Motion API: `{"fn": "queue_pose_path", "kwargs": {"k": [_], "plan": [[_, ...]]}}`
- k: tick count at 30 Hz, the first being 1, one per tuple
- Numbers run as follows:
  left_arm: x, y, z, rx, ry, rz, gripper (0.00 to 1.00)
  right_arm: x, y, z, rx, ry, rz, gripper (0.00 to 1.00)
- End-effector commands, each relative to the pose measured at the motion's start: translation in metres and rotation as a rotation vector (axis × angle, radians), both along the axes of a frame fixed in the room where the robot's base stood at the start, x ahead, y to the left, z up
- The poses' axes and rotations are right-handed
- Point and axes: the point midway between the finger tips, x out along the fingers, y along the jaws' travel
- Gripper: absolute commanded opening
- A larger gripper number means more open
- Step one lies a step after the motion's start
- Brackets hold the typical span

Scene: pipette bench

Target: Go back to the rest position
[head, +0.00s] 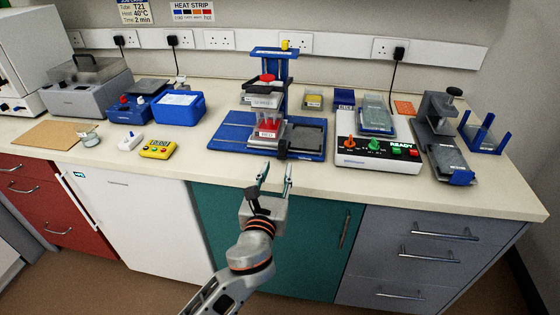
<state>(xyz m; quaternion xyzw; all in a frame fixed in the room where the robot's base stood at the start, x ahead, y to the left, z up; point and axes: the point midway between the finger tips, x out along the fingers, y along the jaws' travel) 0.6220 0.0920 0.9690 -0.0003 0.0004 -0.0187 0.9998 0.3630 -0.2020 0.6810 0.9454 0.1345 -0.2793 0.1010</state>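My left gripper (275,174) is in the head view, in front of the bench's front edge near the middle. Its two fingers are apart with nothing between them, so it is open and empty. It points at the bench, in front of the blue stand (230,137) with its red-topped parts, and looks clear of it. My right gripper is not in view.
The pale worktop (330,180) has a clear front strip. A white device marked READY (375,158) and a grey clamp-like device (437,130) stand at right. A yellow timer (158,149), a blue box (179,107) and a brown board (45,135) are at left.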

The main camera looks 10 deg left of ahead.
Motion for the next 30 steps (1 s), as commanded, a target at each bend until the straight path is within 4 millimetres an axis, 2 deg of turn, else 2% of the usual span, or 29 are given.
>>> {"fn": "queue_pose_path", "kwargs": {"k": [5, 8, 10, 15, 21, 27, 30], "plan": [[-0.001, 0.001, -0.005, -0.024, 0.011, -0.001, 0.32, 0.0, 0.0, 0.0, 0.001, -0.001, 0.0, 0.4], [-0.009, 0.006, -0.026, -0.144, 0.059, -0.006, 0.32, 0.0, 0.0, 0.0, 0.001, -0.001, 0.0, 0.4], [-0.019, 0.011, -0.052, -0.302, 0.119, -0.007, 0.32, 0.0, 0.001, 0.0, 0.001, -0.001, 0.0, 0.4], [-0.061, 0.029, -0.128, -0.846, 0.305, 0.048, 0.32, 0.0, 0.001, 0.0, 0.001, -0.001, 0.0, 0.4], [-0.124, 0.053, -0.202, -1.519, 0.473, 0.224, 0.32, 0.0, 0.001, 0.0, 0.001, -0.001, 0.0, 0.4], [-0.193, 0.08, -0.255, -2.169, 0.538, 0.496, 0.32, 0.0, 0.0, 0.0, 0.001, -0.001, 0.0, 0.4], [-0.222, 0.092, -0.272, -2.434, 0.523, 0.634, 0.32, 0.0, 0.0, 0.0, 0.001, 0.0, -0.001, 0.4]]}}
